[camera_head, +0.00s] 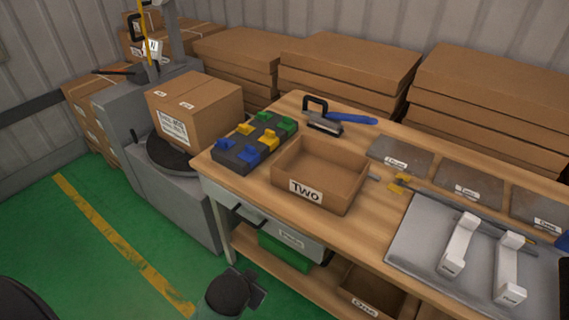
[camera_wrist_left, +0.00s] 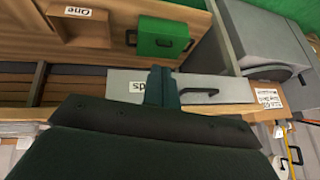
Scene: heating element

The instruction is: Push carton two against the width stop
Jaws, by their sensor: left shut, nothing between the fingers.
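Carton two (camera_head: 338,193) is an open, empty-looking brown box with a "TWO" label on its front. It stands upright near the front edge of the wooden workbench (camera_head: 376,143). No part is plainly marked as the width stop; a small grey peg (camera_head: 373,178) shows by the carton's right side, and I cannot tell whether they touch. My left gripper (camera_head: 256,284) is low in front of the bench, below and left of the carton and apart from it. In the left wrist view its fingers (camera_wrist_left: 162,87) are shut and empty, before the drawer front (camera_wrist_left: 225,90). My right gripper is out of view.
A dark block with coloured pieces (camera_head: 245,155) lies left of the carton, a blue-handled tool (camera_head: 345,117) behind it. A grey tray (camera_head: 425,240) with white parts is at right. Below are a green box (camera_head: 285,250) and carton One (camera_wrist_left: 115,25).

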